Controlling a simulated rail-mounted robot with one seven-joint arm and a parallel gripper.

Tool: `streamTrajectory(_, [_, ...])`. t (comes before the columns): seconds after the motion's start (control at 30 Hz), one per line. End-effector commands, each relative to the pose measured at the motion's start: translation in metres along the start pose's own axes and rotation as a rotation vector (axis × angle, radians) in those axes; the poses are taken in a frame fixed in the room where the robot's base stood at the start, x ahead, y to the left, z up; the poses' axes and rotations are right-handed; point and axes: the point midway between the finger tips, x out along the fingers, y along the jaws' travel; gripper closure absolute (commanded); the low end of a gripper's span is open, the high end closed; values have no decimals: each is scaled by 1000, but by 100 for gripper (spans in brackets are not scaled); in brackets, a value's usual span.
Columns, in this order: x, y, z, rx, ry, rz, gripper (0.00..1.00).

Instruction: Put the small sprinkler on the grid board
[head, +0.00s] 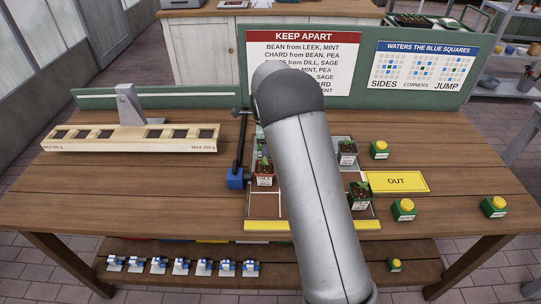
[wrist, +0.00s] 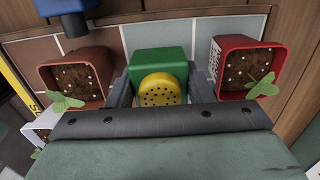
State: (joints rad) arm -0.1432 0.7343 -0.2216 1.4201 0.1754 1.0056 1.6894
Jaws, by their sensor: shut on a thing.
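In the wrist view, my gripper (wrist: 159,92) is shut on a green block with a round yellow, holed face, a sprinkler (wrist: 158,63). It is between two red pots with seedlings, over light tiles of the grid board (wrist: 186,22). I cannot tell whether it touches the board. In the head view, my arm hides the gripper, the held sprinkler and the board's middle. The grid board (head: 263,205) shows on both sides of the arm, with a yellow front edge.
Pots stand on the board: one (head: 263,175) left of my arm, others (head: 360,193) right. Several green-and-yellow sprinklers (head: 403,210) stand right of the board, near a yellow OUT card (head: 397,181). A wooden balance (head: 130,139) lies left.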

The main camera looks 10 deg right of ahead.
Motion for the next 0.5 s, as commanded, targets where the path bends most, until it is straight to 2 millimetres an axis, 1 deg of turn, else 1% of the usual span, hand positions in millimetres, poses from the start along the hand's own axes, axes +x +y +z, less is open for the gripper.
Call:
streamTrajectory(0.13, [21, 1, -1, 1, 1, 3, 79])
streamTrajectory(0.23, [33, 0, -1, 0, 1, 1, 79])
streamTrajectory(0.5, [35, 0, -1, 0, 0, -1, 79])
